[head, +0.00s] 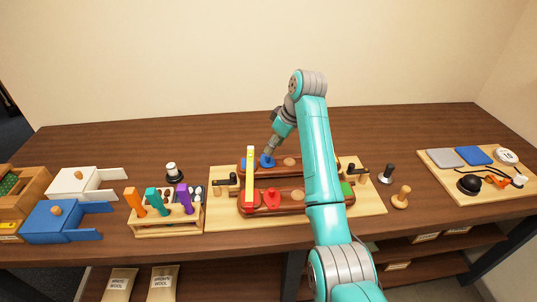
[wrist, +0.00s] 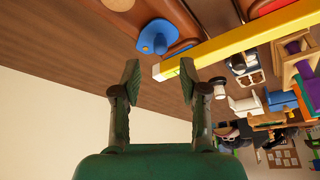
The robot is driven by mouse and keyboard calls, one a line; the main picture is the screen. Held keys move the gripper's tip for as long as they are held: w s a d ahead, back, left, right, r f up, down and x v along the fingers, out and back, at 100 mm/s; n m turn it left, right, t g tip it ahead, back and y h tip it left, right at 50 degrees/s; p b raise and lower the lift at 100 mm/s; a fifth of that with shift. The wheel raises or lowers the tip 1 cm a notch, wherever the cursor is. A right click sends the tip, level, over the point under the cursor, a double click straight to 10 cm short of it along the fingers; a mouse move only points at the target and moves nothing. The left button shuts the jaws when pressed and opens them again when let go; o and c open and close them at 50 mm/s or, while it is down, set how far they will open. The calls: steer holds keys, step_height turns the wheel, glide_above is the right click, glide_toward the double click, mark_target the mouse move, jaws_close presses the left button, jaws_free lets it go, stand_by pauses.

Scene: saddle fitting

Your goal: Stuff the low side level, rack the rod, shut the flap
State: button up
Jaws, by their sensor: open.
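The saddle has two long red-brown panels (head: 275,208) lying side by side on a light board. A yellow rod (head: 250,180) lies across both panels near their left end; in the wrist view its end (wrist: 172,70) shows close to my fingertips. A blue flap (head: 267,161) is on the far panel, also seen in the wrist view (wrist: 155,37), and a red flap (head: 272,199) is on the near one. My gripper (head: 268,152) is open above the far panel; the wrist view shows its fingers (wrist: 159,72) apart, with nothing clamped. My arm hides part of the saddle's right side.
A wooden rack (head: 165,222) with orange, teal and purple handled tools stands left of the board. White (head: 75,183) and blue (head: 60,222) drawers are at far left. Wool bags (head: 120,284) are below. A tray (head: 450,190) of small items is at right. The table behind is clear.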

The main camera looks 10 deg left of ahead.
mark_target(267, 157)
steer(key=shift+x, duration=3.1)
steer(key=shift+s, duration=0.1)
steer(key=shift+a, duration=0.1)
jaws_close()
